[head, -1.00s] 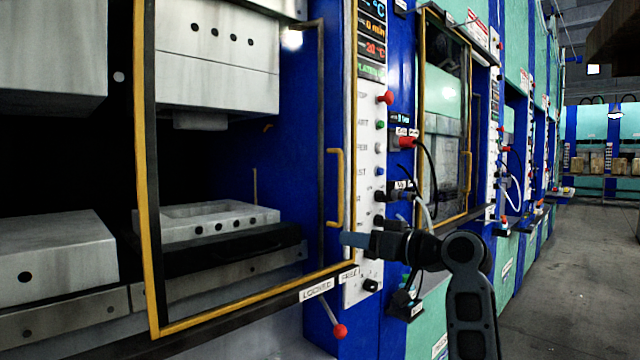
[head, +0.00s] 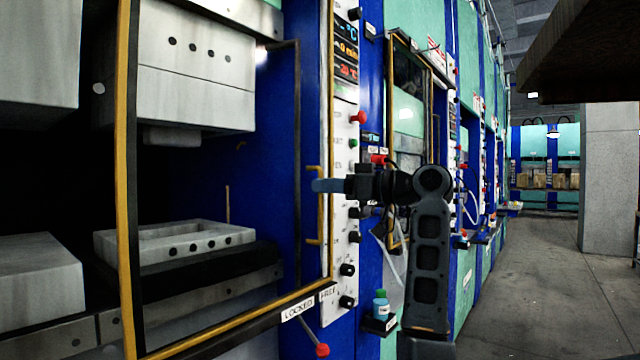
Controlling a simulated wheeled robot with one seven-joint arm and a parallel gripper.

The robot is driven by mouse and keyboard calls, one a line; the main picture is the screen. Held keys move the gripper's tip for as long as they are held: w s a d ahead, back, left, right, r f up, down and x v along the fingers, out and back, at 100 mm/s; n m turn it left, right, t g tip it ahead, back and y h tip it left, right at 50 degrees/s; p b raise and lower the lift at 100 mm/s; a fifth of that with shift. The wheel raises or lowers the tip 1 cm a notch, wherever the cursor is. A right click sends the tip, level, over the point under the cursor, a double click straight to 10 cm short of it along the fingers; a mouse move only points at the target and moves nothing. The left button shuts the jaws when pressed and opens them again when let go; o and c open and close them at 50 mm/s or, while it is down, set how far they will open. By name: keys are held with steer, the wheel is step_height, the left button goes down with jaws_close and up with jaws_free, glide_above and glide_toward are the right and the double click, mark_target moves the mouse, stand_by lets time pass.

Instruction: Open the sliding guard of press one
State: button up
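The sliding guard of the nearest press is a yellow and black frame (head: 127,200) standing across the press opening. Its yellow bar handle (head: 313,242) is upright near the frame's right side. My gripper (head: 322,185) reaches in from the right, with its blue-grey fingers level with the handle's upper half and overlapping it in the picture. I cannot tell whether they touch or surround the handle, or how far apart the fingers are. A lever with a red ball (head: 322,350) hangs below the LOCKED (head: 298,308) and FREE (head: 327,292) labels, tilted down to the right.
The control panel (head: 345,200) with knobs and buttons stands right behind my gripper. More presses line the wall to the right. A grey pillar (head: 608,180) stands beyond open floor (head: 540,290).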

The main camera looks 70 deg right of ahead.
steer(key=shift+w+d, duration=0.1)
steer(key=shift+w, duration=0.85)
jaws_close()
